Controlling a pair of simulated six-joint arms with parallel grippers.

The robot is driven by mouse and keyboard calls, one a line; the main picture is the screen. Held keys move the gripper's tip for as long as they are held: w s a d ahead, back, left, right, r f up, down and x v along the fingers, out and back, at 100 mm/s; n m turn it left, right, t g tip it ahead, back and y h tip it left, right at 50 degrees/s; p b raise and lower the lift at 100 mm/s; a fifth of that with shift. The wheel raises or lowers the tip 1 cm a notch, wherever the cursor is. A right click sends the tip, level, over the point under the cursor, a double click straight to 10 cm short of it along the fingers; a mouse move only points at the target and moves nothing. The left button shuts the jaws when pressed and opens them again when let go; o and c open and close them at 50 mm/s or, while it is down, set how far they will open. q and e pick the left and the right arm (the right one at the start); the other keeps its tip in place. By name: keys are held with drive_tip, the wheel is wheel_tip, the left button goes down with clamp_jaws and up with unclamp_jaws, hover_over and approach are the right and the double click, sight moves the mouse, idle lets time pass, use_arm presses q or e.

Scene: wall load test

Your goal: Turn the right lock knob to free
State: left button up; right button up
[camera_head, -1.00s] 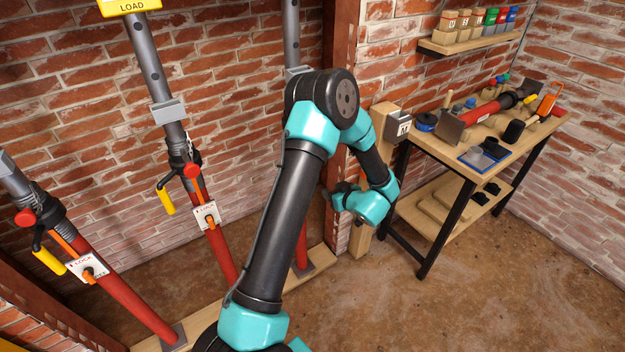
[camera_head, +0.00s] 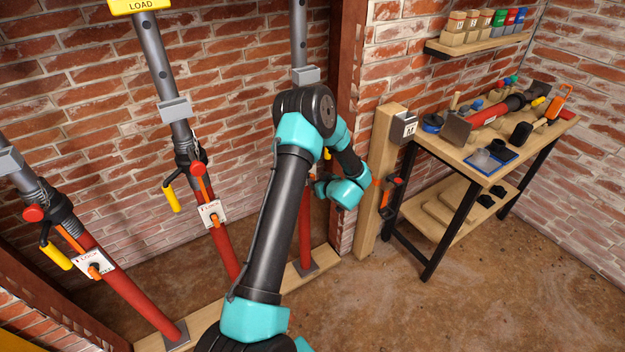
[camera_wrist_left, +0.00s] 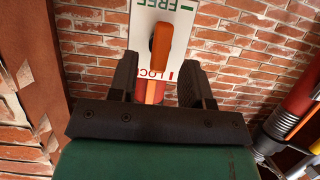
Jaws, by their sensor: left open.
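The right prop (camera_head: 304,225) stands against the brick wall, its middle hidden behind my left arm in the head view. In the left wrist view, its white lock plate (camera_wrist_left: 181,38) appears upside down, with green FREE at the top and red LOCK at the bottom. The orange lock knob (camera_wrist_left: 161,48) stands upright in that picture; which word it points to is unclear. My left gripper (camera_wrist_left: 158,72) is open and empty, its dark fingers either side of the plate's lower part, apparently short of the knob. My right gripper is not in view.
The middle prop (camera_head: 224,248) and left prop (camera_head: 130,290) stand to the left with similar lock plates. A wooden post (camera_head: 378,180) with an orange-and-black tool is right of my wrist. A workbench (camera_head: 445,157) with tools stands farther right. The floor in front is clear.

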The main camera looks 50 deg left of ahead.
use_arm(q)
drive_tip(key=shift+x, duration=1.95)
drive_tip(key=shift+c, duration=0.3)
drive_tip(key=c, duration=0.7)
